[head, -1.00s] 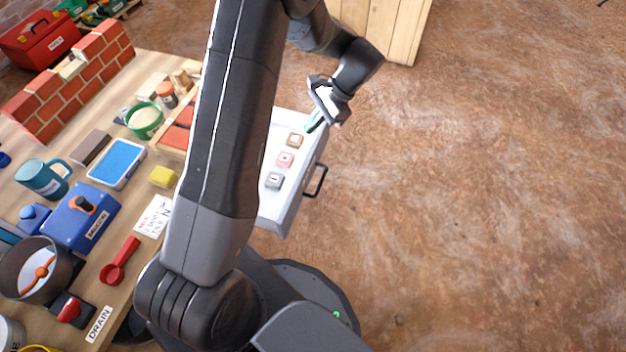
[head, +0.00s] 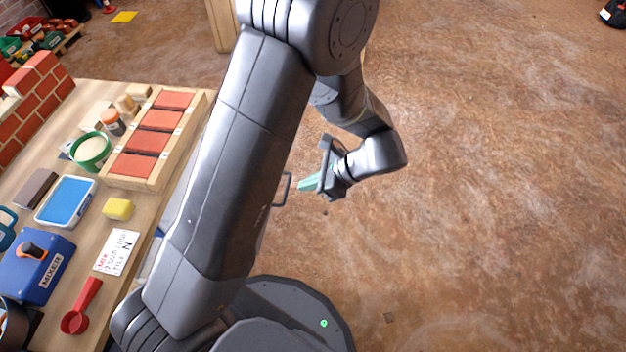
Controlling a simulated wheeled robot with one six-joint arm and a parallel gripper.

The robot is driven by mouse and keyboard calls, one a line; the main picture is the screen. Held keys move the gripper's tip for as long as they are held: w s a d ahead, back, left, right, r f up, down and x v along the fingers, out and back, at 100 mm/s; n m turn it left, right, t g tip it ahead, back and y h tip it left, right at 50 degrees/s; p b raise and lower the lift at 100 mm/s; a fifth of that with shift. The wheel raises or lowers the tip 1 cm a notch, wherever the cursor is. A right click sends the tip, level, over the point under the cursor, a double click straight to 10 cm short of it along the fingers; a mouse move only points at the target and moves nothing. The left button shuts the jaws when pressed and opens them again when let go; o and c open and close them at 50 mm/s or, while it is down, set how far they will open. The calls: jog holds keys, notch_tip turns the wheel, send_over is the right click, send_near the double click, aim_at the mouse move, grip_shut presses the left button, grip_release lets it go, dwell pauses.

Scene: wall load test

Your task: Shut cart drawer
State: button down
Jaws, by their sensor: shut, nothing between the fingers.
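The cart drawer is mostly hidden behind my arm. Its dark bar handle (head: 284,190) shows just right of the arm, and a pale strip that looks like part of the drawer or cart (head: 178,217) shows left of it. How far the drawer stands open cannot be seen. My gripper (head: 307,184) is shut and empty, with its teal fingers pointing left at the handle. The fingertips appear just right of the handle with a small gap; contact cannot be confirmed.
Left is a wooden table (head: 190,135) with a brick tray (head: 207,100), a green tub (head: 91,152), a yellow sponge (head: 118,209), a blue mixer box (head: 37,266) and a red scoop (head: 82,307). The brown floor (head: 500,200) right of my gripper is clear.

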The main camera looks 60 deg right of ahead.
jog(key=shift+w+a+f+b, duration=0.25)
jog(key=shift+w+a+f, duration=0.3)
jog(key=shift+w, duration=0.7)
jog(key=shift+w+a+f+b, duration=0.3)
jog(key=shift+w+a+f, duration=0.3)
jog(key=shift+w, duration=0.6)
jog(key=shift+w+a+f+b, duration=0.35)
jog(key=shift+w+f, duration=0.35)
jog(key=shift+w, duration=0.55)
jog(key=w+a, duration=0.4)
jog(key=w, duration=0.5)
jog(key=w+a, duration=0.4)
jog(key=w, duration=0.6)
jog(key=shift+w+p, duration=0.2)
jog(key=shift+p, duration=0.1)
